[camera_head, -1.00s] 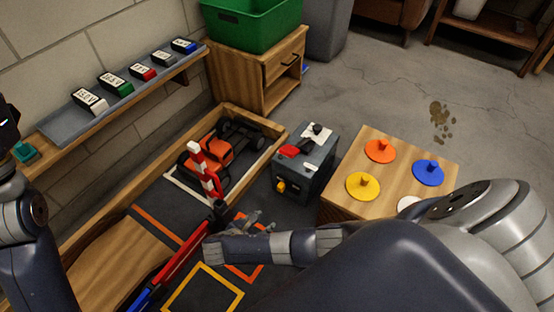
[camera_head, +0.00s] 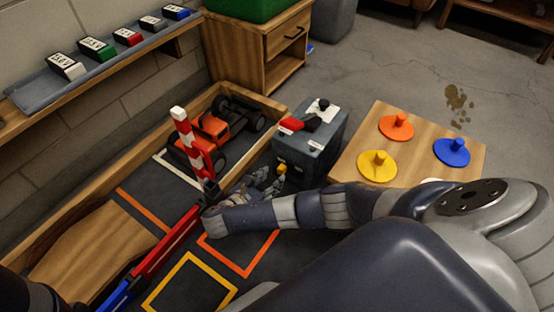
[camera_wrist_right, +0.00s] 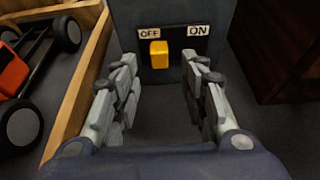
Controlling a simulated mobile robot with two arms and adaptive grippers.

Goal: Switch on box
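The grey box (camera_head: 318,150) stands on the floor beside the wooden-walled track, with a red lever and a black knob on top. In the right wrist view the front of the box (camera_wrist_right: 220,18) carries a yellow switch (camera_wrist_right: 159,53) between OFF and ON labels. The switch sits on the OFF side. My right gripper (camera_wrist_right: 160,88) is open and empty, its fingers either side of and below the switch, apart from it. In the head view my right gripper (camera_head: 262,180) is just in front of the box. My left gripper is not in view.
The orange car (camera_head: 212,135) stands in the track behind a raised red-and-white barrier (camera_head: 188,140). A wooden table (camera_head: 415,120) with orange, blue and yellow knobbed discs stands right of the box. A shelf with several labelled blocks is along the wall.

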